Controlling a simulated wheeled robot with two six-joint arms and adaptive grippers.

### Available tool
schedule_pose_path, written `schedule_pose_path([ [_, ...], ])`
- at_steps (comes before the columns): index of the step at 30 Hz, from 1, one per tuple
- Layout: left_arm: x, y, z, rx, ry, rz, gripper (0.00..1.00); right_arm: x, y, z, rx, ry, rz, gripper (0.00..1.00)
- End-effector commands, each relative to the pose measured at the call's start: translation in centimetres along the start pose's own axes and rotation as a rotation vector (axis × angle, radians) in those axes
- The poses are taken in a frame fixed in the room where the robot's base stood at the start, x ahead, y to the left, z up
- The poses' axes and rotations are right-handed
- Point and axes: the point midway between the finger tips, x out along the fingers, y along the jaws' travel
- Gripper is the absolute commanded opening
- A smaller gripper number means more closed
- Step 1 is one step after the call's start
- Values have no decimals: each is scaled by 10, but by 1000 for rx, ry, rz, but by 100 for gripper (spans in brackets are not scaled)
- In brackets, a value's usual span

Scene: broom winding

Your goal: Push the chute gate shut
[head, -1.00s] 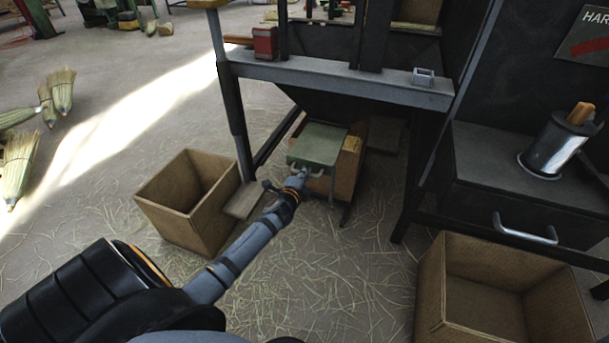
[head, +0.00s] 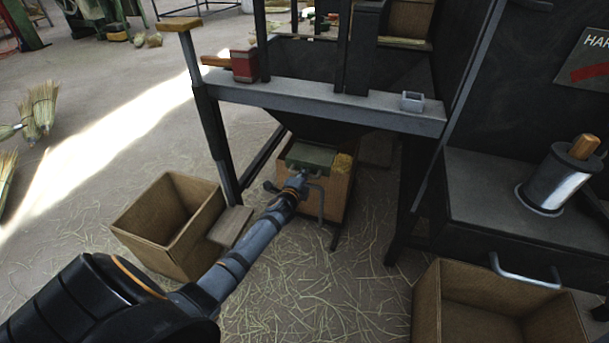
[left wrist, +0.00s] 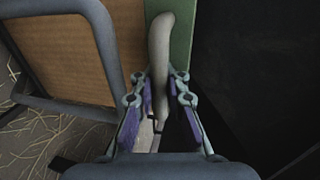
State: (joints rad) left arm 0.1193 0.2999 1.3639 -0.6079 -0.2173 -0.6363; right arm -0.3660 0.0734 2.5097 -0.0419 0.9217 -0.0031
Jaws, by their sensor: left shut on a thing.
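The green chute gate (head: 310,156) is a flat plate under the dark hopper, above a brown box. Part of it lies beneath the hopper and is hidden. Its grey handle (left wrist: 160,45) shows in the left wrist view, at the plate's green edge (left wrist: 181,35). My left gripper (head: 298,181) is at the gate's near edge. In the left wrist view my left gripper (left wrist: 157,95) has its two fingers on either side of the handle and is shut on it. My right gripper is not in view.
The box (head: 338,190) under the hopper holds some straw. An open carton (head: 168,222) stands left of my arm, another (head: 500,305) at front right. The grey frame beam (head: 330,105) crosses above the gate. Straw litters the floor.

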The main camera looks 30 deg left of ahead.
Motion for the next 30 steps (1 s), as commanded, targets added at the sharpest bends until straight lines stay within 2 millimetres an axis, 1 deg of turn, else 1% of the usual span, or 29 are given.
schedule_pose_path([
  [1, 0, -1, 0, 0, 0, -2, 0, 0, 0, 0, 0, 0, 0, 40],
  [2, 0, -1, 0, 0, 0, -2, 12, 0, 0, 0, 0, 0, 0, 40],
  [3, 0, -1, 0, 0, 0, -2, 17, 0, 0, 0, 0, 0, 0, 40],
  [7, 0, -1, 0, 0, 0, -1, 35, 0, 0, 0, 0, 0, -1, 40],
  [8, 0, -1, 0, 0, 0, -1, 37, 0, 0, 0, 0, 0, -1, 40],
  [16, -1, 0, 0, 0, 0, -1, 37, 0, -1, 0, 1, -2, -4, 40],
  [20, -11, 0, 0, 2, 1, -1, 37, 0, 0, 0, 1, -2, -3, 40],
  [23, -30, 1, 0, 3, 1, 0, 37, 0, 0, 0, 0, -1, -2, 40],
  [27, -66, 1, 0, 2, 2, 1, 37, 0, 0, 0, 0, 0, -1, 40],
  [30, -89, 1, 0, 3, 2, 1, 37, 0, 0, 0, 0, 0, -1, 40],
])
